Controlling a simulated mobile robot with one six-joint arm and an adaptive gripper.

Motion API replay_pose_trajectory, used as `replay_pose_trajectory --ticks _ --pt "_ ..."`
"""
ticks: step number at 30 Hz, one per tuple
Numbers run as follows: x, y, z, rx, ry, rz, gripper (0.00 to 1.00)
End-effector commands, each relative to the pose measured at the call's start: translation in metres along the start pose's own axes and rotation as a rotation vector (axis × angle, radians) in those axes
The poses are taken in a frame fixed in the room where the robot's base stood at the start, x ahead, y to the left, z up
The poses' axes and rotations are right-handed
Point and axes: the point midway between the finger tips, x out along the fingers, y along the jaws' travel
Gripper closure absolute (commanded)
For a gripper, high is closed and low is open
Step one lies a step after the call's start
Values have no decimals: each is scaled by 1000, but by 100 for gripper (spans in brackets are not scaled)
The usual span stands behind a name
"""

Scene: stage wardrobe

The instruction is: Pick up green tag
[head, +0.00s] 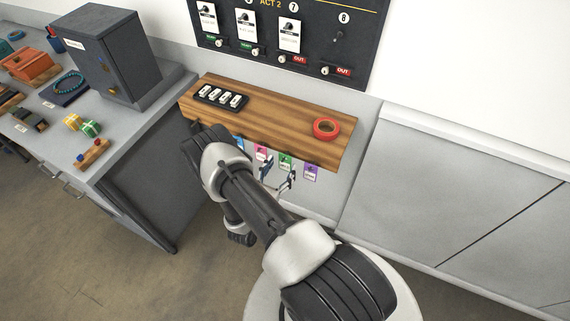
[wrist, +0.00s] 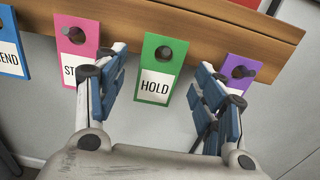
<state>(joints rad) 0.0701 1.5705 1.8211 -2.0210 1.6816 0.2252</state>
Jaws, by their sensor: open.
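The green tag (wrist: 160,68) hangs from a peg on the front edge of the wooden shelf (wrist: 220,27) and carries a white label reading HOLD. It also shows in the head view (head: 286,162). My gripper (wrist: 161,82) is open, with one blue-padded finger on each side of the green tag in the wrist view. I cannot tell how far the fingertips are from the tag in depth. The tag's face is in clear view. In the head view my gripper (head: 278,178) is just in front of the row of tags.
A pink tag (wrist: 76,36) hangs left of the green one, and a purple tag (wrist: 237,72) hangs right. A blue tag (wrist: 10,45) is farther left. A red tape roll (head: 326,128) and a black switch strip (head: 221,96) sit on the shelf.

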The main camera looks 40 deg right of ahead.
Motion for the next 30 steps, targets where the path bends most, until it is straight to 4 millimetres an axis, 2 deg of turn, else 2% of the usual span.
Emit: replay_pose_trajectory --ticks 1,5,12,27,30 --pt "8 -1 -1 1 -1 -4 37" --pt "20 0 0 1 0 -1 37" --pt "22 0 0 0 0 0 37" --pt "21 0 0 -1 0 0 69" --pt "21 0 0 -1 0 0 70"
